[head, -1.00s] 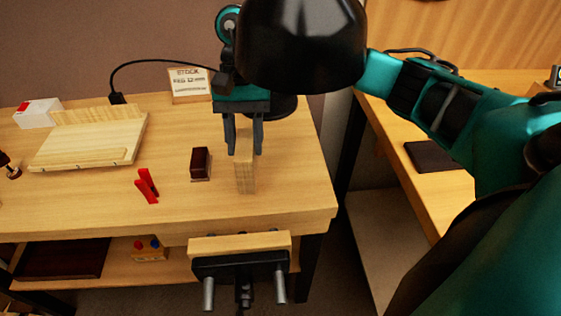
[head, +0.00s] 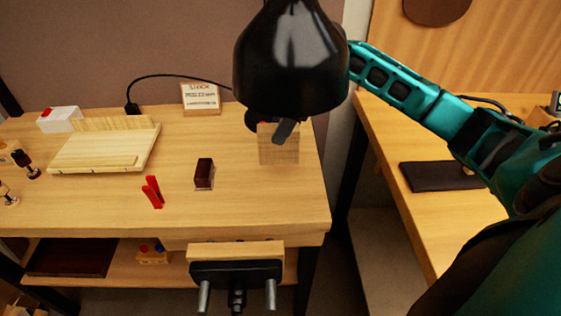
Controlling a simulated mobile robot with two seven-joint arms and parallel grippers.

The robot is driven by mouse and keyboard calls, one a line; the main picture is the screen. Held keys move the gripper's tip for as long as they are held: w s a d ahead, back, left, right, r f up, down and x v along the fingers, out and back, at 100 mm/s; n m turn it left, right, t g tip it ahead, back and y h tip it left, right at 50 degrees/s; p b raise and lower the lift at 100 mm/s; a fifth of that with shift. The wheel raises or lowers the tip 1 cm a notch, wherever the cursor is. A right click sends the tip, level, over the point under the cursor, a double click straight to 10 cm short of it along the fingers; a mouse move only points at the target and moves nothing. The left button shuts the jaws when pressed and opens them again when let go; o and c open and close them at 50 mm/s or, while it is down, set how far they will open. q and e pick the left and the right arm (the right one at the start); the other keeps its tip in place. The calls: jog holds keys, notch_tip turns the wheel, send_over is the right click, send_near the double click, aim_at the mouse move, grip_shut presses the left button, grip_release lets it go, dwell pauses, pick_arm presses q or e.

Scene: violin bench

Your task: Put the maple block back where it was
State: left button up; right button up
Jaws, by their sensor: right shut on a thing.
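The maple block (head: 278,153) is a pale wooden piece at the back right of the bench, partly hidden by the black lamp shade. My right gripper (head: 284,132) is mostly behind that shade, with one dark finger showing against the block. It is shut on the block. I cannot tell whether the block touches the bench top or hangs just above it. My left gripper is not in view.
The lamp shade (head: 290,60) hangs in front of my right wrist. A dark brown block (head: 204,173), a red clamp (head: 152,192), a wooden board (head: 100,150) and a sign card (head: 201,97) are on the bench (head: 250,205). A vise (head: 238,268) is at its front.

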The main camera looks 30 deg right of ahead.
aim_at(281, 149)
jog(key=shift+f, duration=3.5)
jog(key=o, duration=0.9)
jog(key=shift+o, duration=0.2)
jog(key=shift+r, duration=0.2)
jog(key=v, duration=1.1)
jog(key=shift+r, duration=0.4)
jog(key=shift+s+d, duration=0.1)
